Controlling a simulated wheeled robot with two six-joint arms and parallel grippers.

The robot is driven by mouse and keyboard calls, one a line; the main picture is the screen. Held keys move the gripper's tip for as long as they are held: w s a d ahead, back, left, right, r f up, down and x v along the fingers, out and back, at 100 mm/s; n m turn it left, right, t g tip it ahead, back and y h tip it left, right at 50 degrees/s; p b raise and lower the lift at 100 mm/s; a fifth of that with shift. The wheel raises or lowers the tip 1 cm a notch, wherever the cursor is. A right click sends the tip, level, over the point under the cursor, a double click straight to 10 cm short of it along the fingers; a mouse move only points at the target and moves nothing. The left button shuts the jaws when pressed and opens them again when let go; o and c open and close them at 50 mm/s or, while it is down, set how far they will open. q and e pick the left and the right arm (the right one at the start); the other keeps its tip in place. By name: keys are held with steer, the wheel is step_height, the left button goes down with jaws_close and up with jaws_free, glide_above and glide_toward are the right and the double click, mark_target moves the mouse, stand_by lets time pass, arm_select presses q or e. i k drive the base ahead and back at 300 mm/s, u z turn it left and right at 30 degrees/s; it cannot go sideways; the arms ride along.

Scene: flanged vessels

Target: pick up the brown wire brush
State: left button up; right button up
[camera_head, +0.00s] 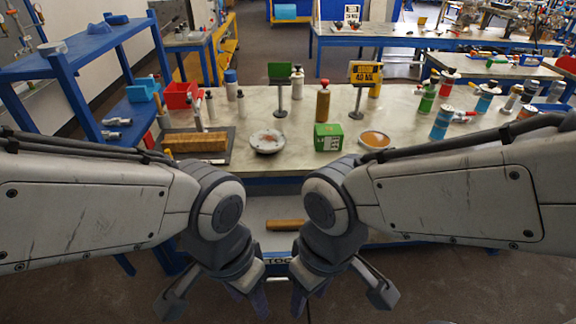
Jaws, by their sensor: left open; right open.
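A long brown, brush-like block (196,142) lies on a dark tray (225,156) at the left of the workbench. A smaller brown piece (286,224) lies on the pale lower surface below the bench front, seen between my arms. I cannot tell for certain which of the two is the wire brush; no bristles show clearly. My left gripper (212,299) is open and empty, low in front of the bench. My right gripper (340,298) is open and empty beside it. Both point downward, apart from both brown things.
The bench top (232,180) holds a white dish (266,142), a green box (327,137), a brown dish (374,140), a tan bottle (322,103) and sign stands. Several colored bottles stand at right. A blue rack (66,75) stands at left. The bench's front edge lies beyond my grippers.

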mark_target(293, 224)
steer(key=u, duration=0.35)
steer(key=i, duration=0.15)
steer(key=z, duration=2.1)
steer(key=i, duration=0.25)
steer(key=u, duration=2.85)
steer(key=i, duration=0.95)
steer(key=z, duration=0.05)
